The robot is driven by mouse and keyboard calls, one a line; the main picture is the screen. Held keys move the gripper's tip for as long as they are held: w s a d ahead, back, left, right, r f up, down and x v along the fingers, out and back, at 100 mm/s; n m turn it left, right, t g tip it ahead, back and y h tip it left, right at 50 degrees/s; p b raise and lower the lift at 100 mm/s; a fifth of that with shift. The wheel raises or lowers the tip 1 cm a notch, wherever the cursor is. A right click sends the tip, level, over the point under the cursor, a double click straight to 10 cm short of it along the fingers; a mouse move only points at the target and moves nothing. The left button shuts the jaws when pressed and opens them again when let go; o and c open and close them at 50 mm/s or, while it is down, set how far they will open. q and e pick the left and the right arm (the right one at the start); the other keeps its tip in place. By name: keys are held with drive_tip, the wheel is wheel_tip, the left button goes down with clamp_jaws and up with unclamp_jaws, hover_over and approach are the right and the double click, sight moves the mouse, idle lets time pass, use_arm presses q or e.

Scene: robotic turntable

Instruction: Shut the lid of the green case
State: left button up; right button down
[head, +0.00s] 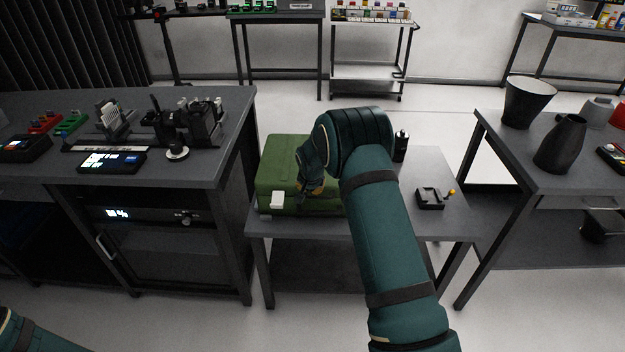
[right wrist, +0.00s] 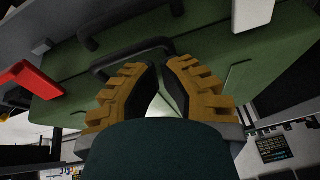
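The green case (head: 275,170) sits on the small grey table in the middle of the head view. Its lid looks down or nearly down; the right arm hides much of it, so I cannot tell whether it is fully shut. My right gripper (head: 312,186) is at the case's near upper edge. In the right wrist view its yellow fingers (right wrist: 166,68) have a narrow gap between them, with nothing seen held. They are close to a black handle (right wrist: 128,53) on the green surface; contact is unclear. My left gripper is out of view.
A white latch-like piece (head: 278,201) is on the case's front. A black bottle (head: 401,146) and a small joystick box (head: 432,198) share the small table (head: 400,222). A cluttered workbench (head: 215,170) stands left; a table with dark vases (head: 560,144) stands right.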

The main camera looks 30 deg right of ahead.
wheel_tip(320, 180, down, 2)
drive_tip(key=shift+s+a, duration=0.1)
drive_tip(key=shift+s, duration=0.05)
drive_tip(key=shift+s+f, duration=0.1)
drive_tip(key=shift+f, duration=0.05)
drive_tip(key=shift+f, duration=0.1)
drive_tip(key=shift+r, duration=0.55)
drive_tip(key=r+p, duration=0.2)
drive_tip(key=r, duration=0.1)
drive_tip(key=shift+s+d+r, duration=0.1)
drive_tip(key=shift+d+r, duration=0.1)
drive_tip(key=shift+d, duration=0.15)
drive_tip(key=s+a+r+p, duration=0.1)
drive_tip(key=s+a+r, duration=0.3)
drive_tip(key=s, duration=0.5)
drive_tip(key=s+a+f+n+g+y, duration=0.1)
drive_tip(key=s+a+f+n+y, duration=0.2)
drive_tip(key=s+a+f, duration=0.8)
drive_tip(key=s+a+f+n+g+y, duration=0.1)
drive_tip(key=s+a+n+y, duration=0.1)
drive_tip(key=s+a, duration=1.1)
drive_tip(key=shift+s+a+n+g+y, duration=0.4)
drive_tip(key=shift+s+n, duration=0.25)
drive_tip(key=shift+n, duration=0.25)
